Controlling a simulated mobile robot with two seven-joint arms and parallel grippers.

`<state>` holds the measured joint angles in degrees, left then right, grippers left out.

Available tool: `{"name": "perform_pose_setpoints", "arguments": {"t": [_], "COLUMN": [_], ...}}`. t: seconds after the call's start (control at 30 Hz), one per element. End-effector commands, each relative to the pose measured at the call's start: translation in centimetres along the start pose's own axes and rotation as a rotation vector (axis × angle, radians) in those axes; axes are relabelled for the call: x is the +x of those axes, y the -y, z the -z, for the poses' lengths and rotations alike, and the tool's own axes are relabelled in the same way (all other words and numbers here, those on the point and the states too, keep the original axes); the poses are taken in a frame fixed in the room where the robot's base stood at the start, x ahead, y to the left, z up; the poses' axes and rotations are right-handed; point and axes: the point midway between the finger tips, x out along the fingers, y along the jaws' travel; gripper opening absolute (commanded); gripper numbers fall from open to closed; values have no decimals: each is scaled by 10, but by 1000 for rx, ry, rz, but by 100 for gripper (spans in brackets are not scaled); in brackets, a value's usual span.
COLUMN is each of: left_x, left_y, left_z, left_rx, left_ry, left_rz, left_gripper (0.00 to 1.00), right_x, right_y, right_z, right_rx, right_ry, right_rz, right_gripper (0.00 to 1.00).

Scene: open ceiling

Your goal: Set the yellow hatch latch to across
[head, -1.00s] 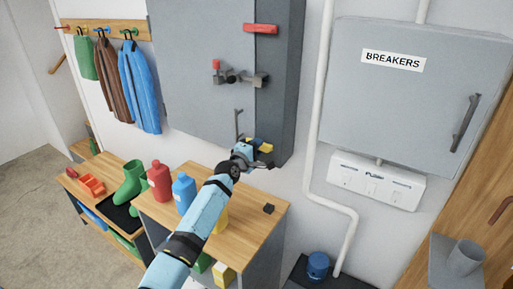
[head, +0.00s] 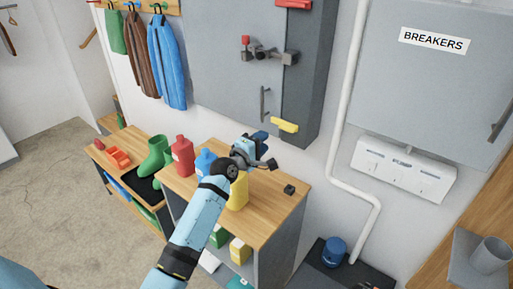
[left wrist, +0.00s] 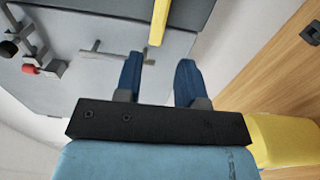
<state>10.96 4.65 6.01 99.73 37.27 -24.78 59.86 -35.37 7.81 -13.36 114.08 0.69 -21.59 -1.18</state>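The yellow hatch latch (head: 284,126) is at the lower edge of the grey hatch (head: 215,55). It lies nearly level, across the seam between door and dark frame. It also shows as a yellow bar in the left wrist view (left wrist: 158,22), beyond the fingertips. My left gripper (head: 263,148) is below and left of the latch in the head view, apart from it. Its two blue fingers (left wrist: 158,75) are spread with nothing between them. My right gripper is not in view.
A red latch (head: 294,4) and a red-knobbed lever (head: 262,50) are higher on the hatch. Below is a wooden cabinet (head: 262,218) with red, blue and yellow bottles. A white pipe (head: 345,110) and the breaker box (head: 440,90) are to the right.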

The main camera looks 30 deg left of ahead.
Motion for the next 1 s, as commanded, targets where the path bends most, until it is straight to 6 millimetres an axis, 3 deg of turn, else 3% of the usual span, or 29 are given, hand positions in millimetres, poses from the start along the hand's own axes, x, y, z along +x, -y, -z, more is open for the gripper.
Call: {"name": "perform_pose_setpoints", "arguments": {"t": [0.23, 0.77, 0.87, 1.0], "left_x": [-24, -26, -31, -63], "left_y": [0, 0, 11, 62], "left_z": [0, 0, -4, -28], "left_rx": [0, 2, 42, 261], "left_ry": [-1, 0, 2, 27], "left_rz": [0, 0, 21, 115], "left_gripper": [36, 36, 36, 36], "right_x": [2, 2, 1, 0], "right_y": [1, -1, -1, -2], "right_z": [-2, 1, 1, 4], "right_rx": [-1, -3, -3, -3], "right_ry": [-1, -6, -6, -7], "right_rz": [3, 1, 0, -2], "right_gripper": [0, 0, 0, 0]}}
